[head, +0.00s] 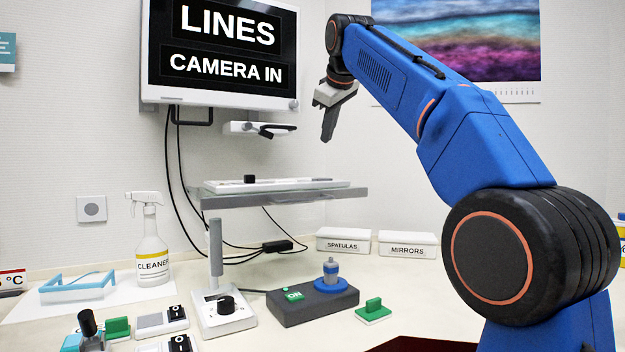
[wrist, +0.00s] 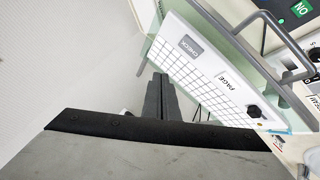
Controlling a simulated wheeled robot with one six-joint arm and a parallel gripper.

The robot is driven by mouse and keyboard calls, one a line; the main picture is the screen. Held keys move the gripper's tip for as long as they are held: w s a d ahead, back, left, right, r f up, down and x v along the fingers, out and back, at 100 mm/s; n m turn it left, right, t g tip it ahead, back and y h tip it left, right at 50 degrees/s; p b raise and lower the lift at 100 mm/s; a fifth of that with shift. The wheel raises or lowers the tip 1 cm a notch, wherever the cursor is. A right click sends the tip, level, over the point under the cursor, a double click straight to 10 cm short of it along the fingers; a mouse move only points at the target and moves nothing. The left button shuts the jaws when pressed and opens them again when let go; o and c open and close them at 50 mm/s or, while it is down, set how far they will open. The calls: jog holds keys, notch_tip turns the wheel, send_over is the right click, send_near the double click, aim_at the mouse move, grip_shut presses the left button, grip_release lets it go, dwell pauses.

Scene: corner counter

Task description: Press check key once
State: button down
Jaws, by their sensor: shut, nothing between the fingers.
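The grey check key (wrist: 190,46), labelled CHECK, is on a white panel (wrist: 215,75) in the wrist view. In the head view the panel (head: 290,185) lies on a grey shelf under the monitor, and I cannot make out the key there. My gripper (head: 327,139) points down, shut and empty, above the right part of the panel and clear of it. In the wrist view the shut fingers (wrist: 158,78) show just left of the panel, lower than the check key in the picture.
The panel also bears a PAGE key (wrist: 230,82) and a black knob (wrist: 254,111). The shelf (head: 285,197) stands above the counter. A monitor (head: 222,50) reads LINES, CAMERA IN. A white bracket (head: 258,128) holds a dark item above the panel. A spray bottle (head: 151,245) and controllers stand below.

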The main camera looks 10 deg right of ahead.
aim_at(322, 179)
jog(key=shift+w+a+r, duration=0.4)
jog(key=shift+w+r, duration=0.05)
jog(key=shift+w, duration=0.25)
jog(key=shift+f, duration=4.4)
jog(key=shift+f, duration=0.4)
jog(key=shift+f, duration=0.45)
jog(key=shift+r, duration=0.85)
